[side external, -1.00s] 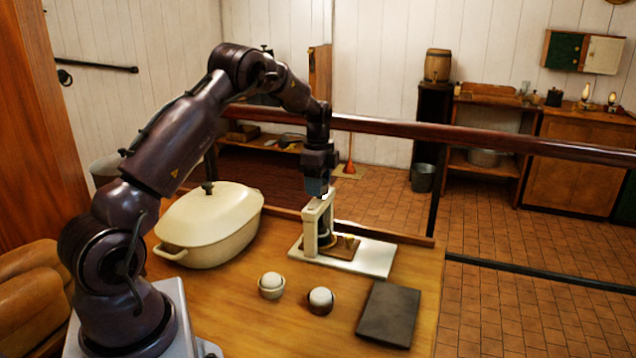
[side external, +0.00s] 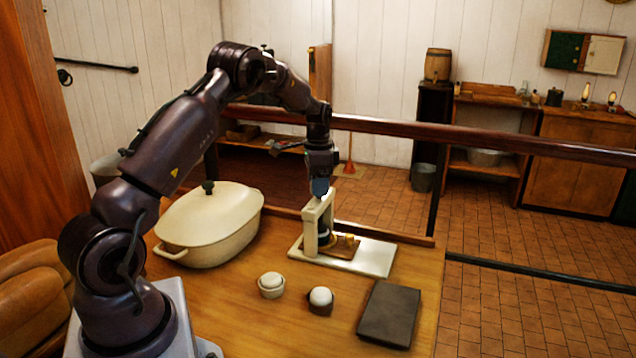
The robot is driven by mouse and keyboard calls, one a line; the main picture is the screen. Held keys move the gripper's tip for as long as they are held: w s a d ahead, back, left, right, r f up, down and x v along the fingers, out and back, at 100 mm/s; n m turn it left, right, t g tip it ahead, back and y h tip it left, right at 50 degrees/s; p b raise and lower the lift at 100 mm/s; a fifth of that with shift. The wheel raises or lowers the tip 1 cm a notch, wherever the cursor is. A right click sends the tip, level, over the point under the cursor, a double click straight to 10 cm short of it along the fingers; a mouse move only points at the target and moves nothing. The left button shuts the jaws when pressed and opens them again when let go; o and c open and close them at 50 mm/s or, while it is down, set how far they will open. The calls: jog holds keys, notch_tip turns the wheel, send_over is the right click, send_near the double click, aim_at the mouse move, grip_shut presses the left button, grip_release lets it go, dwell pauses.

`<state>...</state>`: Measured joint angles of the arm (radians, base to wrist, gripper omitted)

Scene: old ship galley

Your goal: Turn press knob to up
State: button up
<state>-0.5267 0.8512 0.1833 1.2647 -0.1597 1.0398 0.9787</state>
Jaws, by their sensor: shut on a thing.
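The press (side external: 311,225) is a cream upright frame on a pale base board (side external: 375,260), on the wooden table near its back edge. A dark part and a small brass-coloured piece (side external: 349,239) sit low inside and beside the frame. My gripper (side external: 319,192) points down onto the top of the press and is shut on the press knob there. The knob itself is hidden by my fingers, so its turn position cannot be read.
A cream lidded pot (side external: 215,225) stands left of the press. Two small cups with white round tops (side external: 271,285) (side external: 320,300) and a dark flat slab (side external: 389,314) lie in front. A dark rail (side external: 450,135) runs behind the table.

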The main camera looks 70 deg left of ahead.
jog(key=n, duration=0.5)
jog(key=shift+d+n, duration=0.1)
jog(key=shift+n, duration=0.2)
jog(key=n, duration=0.6)
jog(key=shift+d, duration=0.1)
jog(key=n, duration=0.5)
jog(key=shift+w+n, duration=0.1)
jog(key=shift+n, duration=0.3)
jog(key=n, duration=0.5)
jog(key=shift+w+n, duration=0.1)
jog(key=shift+n, duration=0.2)
jog(key=shift+r, duration=0.1)
jog(key=o, duration=0.9)
jog(key=shift+o, duration=0.2)
